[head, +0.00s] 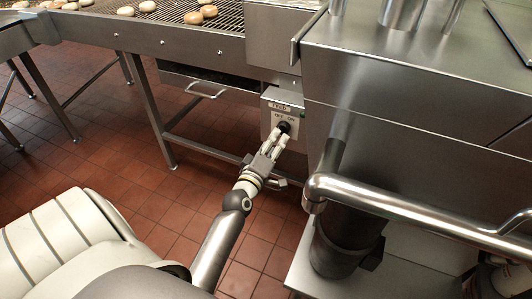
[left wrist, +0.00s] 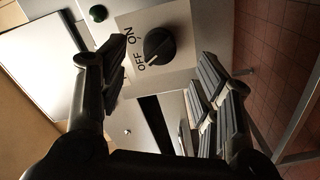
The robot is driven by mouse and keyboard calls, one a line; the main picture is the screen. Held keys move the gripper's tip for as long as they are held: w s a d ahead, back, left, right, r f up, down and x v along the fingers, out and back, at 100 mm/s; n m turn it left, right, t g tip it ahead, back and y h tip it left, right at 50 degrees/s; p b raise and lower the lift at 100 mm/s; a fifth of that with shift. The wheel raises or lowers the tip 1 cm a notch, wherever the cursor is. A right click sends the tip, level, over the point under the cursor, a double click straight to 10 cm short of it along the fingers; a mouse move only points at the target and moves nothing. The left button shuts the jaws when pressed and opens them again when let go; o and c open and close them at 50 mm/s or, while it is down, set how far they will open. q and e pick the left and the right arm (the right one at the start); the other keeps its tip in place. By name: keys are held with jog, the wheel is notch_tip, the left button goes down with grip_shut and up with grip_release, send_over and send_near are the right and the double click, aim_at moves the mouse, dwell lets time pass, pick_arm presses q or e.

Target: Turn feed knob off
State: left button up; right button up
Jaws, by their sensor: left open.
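The feed knob (head: 284,126) is a black round knob on a small grey panel (head: 270,119) labelled FEED, OFF and ON, below the conveyor's edge. In the left wrist view the knob (left wrist: 160,45) stands beside the words ON and OFF; I cannot tell for sure where it points. My left gripper (head: 279,138) reaches up to the panel with its fingers at the knob. In the wrist view the open fingers (left wrist: 161,62) lie on either side of the knob, with gaps showing between them and it. My right gripper is not in view.
A wire conveyor (head: 215,22) with several doughnuts runs above the panel. A drawer handle (head: 205,92) is to the left. A steel cabinet (head: 430,100) stands close on the right, with a thick pipe (head: 390,203) below.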

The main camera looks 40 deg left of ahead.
pick_arm(q)
jog(key=v, duration=0.6)
jog(key=shift+s, duration=0.2)
dwell(0.4)
